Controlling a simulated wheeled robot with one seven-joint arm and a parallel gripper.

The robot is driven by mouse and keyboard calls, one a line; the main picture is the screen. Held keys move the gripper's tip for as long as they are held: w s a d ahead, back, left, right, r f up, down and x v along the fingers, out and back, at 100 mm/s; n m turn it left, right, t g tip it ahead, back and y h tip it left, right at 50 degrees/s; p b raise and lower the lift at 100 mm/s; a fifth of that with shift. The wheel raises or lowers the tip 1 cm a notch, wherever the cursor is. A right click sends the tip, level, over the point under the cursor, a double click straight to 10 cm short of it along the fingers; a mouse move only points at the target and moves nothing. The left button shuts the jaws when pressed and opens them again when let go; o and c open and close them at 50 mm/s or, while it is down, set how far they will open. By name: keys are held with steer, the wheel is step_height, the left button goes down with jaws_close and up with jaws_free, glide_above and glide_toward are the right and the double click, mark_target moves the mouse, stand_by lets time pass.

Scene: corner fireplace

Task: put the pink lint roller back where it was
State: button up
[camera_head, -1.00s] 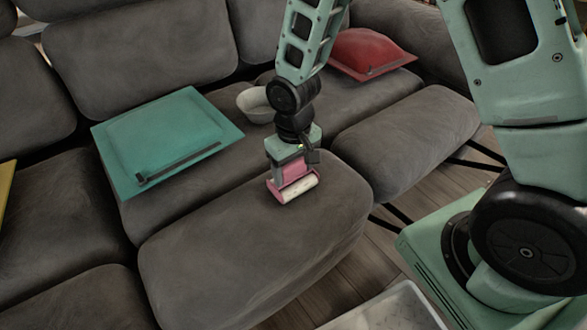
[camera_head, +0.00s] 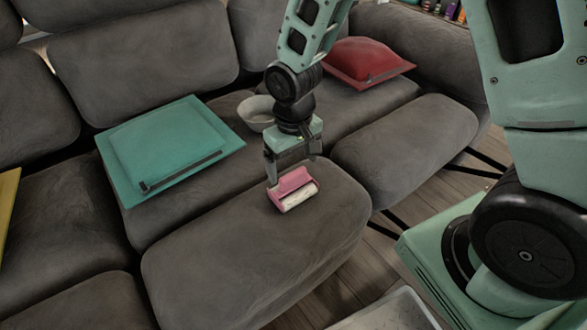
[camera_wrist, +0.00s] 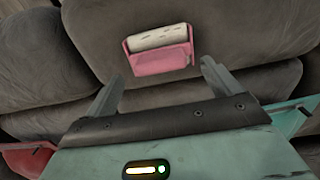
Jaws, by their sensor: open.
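The pink lint roller (camera_head: 294,187) with its white roll lies on the grey sofa seat cushion (camera_head: 250,245), near the cushion's back right part. My gripper (camera_head: 291,172) is just above and behind it, pointing down, its fingers apart with nothing between them. In the wrist view the lint roller (camera_wrist: 159,52) lies beyond the tips of my open gripper (camera_wrist: 162,85), clear of both fingers. Its white roll is on the side away from my gripper.
A teal cushion (camera_head: 165,150) lies to the left and a red cushion (camera_head: 366,62) at the back right. A pale bowl (camera_head: 256,112) sits behind my gripper. A light tray (camera_head: 395,312) is at the bottom edge. The seat's front is clear.

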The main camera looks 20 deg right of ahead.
step_height(320, 180, up, 7)
steer(key=p, duration=0.2)
steer(key=s+a+r+n, duration=0.2)
steer(key=s+r, duration=0.3)
steer(key=s, duration=0.4)
steer(key=s+a+r+n, duration=0.3)
steer(key=s+a+r, duration=0.1)
steer(key=s, duration=0.6)
steer(key=shift+r+y, duration=0.3)
steer(key=shift+r, duration=0.25)
steer(key=shift+a, duration=0.1)
step_height(320, 180, up, 25)
steer(key=p, duration=2.4)
steer(key=shift+f, duration=0.2)
